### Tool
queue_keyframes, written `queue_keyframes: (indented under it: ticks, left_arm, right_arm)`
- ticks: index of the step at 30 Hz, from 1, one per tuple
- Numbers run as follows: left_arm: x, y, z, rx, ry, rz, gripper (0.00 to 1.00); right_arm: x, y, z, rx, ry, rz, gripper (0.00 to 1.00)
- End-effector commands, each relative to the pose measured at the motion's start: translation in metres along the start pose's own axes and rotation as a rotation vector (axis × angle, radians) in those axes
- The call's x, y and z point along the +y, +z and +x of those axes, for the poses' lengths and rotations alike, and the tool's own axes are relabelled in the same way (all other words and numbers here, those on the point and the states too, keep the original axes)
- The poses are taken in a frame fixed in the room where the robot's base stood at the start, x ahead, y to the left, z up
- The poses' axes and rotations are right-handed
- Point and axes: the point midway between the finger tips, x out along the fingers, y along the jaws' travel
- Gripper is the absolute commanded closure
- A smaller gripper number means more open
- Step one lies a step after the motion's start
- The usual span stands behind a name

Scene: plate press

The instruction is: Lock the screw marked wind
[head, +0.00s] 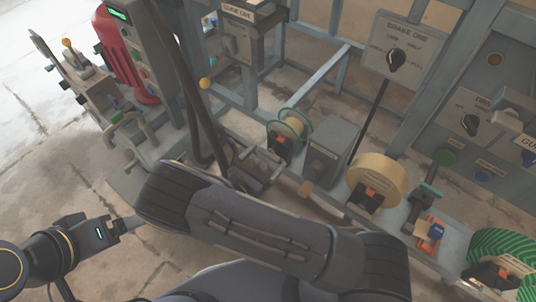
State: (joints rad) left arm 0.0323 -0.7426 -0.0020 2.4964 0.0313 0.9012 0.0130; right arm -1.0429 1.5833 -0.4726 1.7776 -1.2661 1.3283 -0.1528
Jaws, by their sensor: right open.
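No label reading "wind" is legible, so I cannot tell which part is the screw marked wind.
The bench carries a teal-rimmed reel (293,124), a tan roll (390,175) and a green striped roll (503,250). A panel with a black dial (397,61) stands behind. My arm link crosses the bench front. Floor (45,190) is clear at left.

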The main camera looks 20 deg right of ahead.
Motion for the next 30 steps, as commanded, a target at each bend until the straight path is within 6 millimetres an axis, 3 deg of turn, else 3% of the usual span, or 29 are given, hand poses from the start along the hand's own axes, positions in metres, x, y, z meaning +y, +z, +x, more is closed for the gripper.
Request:
queue_keyframes:
  ticks: [6,11,30]
  left_arm:
    - [0.004,-0.004,-0.008,0.000,0.000,0.000,0.13]
    - [0.004,-0.005,-0.010,0.000,0.000,0.000,0.13]
    - [0.004,-0.005,-0.010,0.000,0.000,0.000,0.13]
  right_arm:
    - [0.001,0.001,-0.039,0.000,0.004,-0.001,0.13]
    - [0.001,0.001,-0.056,0.000,0.003,0.001,0.13]
    - [0.000,0.001,-0.059,0.004,-0.004,0.003,0.13]
